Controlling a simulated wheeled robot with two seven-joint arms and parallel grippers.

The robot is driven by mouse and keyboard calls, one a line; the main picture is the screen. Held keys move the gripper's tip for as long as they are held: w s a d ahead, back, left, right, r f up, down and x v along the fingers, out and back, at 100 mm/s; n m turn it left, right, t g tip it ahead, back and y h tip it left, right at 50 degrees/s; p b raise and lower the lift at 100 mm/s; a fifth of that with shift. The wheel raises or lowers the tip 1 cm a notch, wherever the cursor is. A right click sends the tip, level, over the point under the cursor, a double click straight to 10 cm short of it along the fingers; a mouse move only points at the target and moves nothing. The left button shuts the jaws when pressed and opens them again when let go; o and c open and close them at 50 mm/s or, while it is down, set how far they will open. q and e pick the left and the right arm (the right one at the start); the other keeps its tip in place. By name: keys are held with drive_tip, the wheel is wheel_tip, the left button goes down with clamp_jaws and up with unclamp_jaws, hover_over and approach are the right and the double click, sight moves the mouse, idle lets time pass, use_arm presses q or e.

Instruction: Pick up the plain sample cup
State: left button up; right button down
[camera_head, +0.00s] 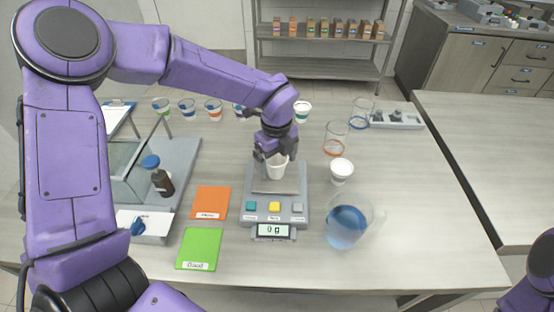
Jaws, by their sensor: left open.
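A plain white cup (277,170) stands on the plate of a grey scale (262,206), whose display reads 0 g. My left gripper (276,156) is open and comes down from above at this cup, with its fingers around or beside the upper part. The fingers hide part of the rim, and I cannot tell whether they touch it. Another white cup (341,172) stands on the table to the right of the scale. My right gripper is out of view.
A jug of blue liquid (346,228) stands right of the scale. Clear beakers (335,138) are behind the right cup. Several colour-marked cups (213,110) line the back. The table's right side is clear.

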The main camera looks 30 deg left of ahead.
use_arm(q)
drive_tip(key=shift+s+f, duration=0.1)
drive_tip(key=shift+f, duration=0.5)
drive_tip(key=c, duration=1)
drive_tip(key=shift+c, duration=0.2)
drive_tip(key=shift+r, duration=0.15)
